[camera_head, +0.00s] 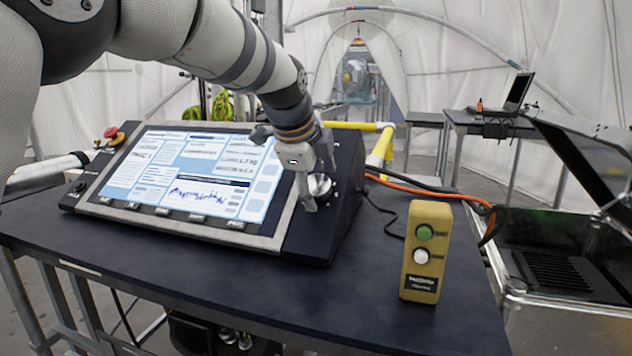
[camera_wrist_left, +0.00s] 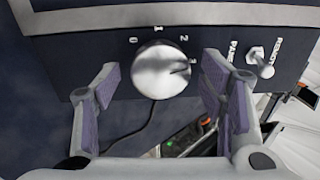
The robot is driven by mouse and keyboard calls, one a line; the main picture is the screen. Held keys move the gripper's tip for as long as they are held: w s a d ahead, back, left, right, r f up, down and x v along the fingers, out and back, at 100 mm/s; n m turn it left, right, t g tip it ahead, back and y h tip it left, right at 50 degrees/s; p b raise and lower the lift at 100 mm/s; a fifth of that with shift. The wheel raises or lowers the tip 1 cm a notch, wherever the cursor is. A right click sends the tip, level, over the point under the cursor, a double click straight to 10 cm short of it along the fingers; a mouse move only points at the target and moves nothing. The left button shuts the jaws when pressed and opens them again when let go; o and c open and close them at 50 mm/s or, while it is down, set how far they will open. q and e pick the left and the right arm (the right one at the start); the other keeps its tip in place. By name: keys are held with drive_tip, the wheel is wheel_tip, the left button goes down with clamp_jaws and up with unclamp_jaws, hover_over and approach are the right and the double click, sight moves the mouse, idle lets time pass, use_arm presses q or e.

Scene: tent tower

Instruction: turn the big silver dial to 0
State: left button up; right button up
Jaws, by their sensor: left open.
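The big silver dial (camera_wrist_left: 158,72) sits on the dark panel in the left wrist view, with marks 0, 1, 2 and 3 around it. Its pointer ridge lies toward the right, close to the 3. My left gripper (camera_wrist_left: 161,88) is open, with one finger on each side of the dial and visible gaps between. In the head view the dial (camera_head: 321,186) shows partly behind my left gripper (camera_head: 312,190), at the right side of the console. My right gripper is not in view.
A toggle switch (camera_wrist_left: 260,60) stands right of the dial. The console's screen (camera_head: 185,170) lies left of it, with a red stop button (camera_head: 112,133) beyond. A yellow button box (camera_head: 426,250) stands on the dark table (camera_head: 250,300). An open case (camera_head: 560,270) is at the right.

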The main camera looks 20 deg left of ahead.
use_arm(q)
drive_tip(key=c, duration=1.2)
drive_tip(key=shift+o, duration=0.2)
drive_tip(key=shift+n, duration=0.3)
drive_tip(key=n, duration=0.9)
drive_tip(key=shift+y, duration=0.3)
drive_tip(key=n, duration=0.7)
drive_tip(key=shift+w, duration=0.1)
drive_tip(key=n, duration=0.7)
drive_tip(key=shift+g, duration=0.3)
drive_tip(key=shift+n, duration=0.3)
